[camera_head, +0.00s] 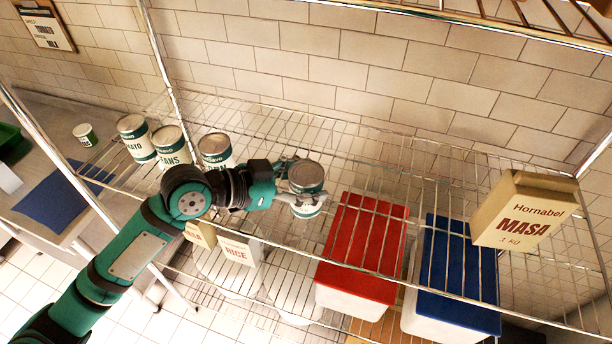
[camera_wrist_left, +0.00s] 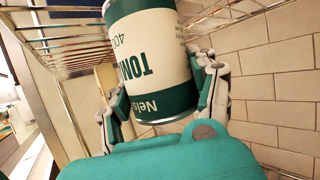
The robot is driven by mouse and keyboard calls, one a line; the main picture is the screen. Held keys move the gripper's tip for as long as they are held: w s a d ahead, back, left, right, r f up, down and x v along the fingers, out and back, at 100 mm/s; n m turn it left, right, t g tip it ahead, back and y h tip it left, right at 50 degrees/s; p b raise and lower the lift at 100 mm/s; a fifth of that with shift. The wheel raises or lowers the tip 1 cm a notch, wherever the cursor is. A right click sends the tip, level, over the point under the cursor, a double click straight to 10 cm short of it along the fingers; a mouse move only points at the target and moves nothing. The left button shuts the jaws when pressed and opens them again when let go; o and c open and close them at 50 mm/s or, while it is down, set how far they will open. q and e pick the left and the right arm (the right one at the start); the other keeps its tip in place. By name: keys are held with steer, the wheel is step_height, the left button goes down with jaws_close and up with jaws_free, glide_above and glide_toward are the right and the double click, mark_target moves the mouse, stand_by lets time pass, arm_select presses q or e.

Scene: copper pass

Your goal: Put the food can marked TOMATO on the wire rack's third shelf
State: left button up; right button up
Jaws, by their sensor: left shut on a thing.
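My left gripper (camera_head: 303,200) is shut on a green and cream food can (camera_head: 306,176). In the left wrist view, the can (camera_wrist_left: 155,50) shows "TOM" on its label between the fingers of my left gripper (camera_wrist_left: 165,88). The held can is at a wire shelf (camera_head: 385,160) of the wire rack, right of a row of cans. I cannot tell whether its base touches the wires. Another can (camera_head: 137,140), with "ATO" visible, stands at the row's left end. My right gripper is not in view.
A can ending in "ANS" (camera_head: 171,147) and another can (camera_head: 215,151) complete the row. A MASA box (camera_head: 525,212) is at the right. Red-lidded (camera_head: 365,240) and blue-lidded (camera_head: 455,275) bins and a RICE box (camera_head: 239,250) sit lower. The shelf's middle is clear.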

arm_select(q)
steer(key=shift+f, duration=0.15)
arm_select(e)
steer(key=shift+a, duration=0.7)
arm_select(q)
steer(key=o, duration=1.2)
steer(key=shift+f, duration=0.1)
steer(key=o, duration=0.4)
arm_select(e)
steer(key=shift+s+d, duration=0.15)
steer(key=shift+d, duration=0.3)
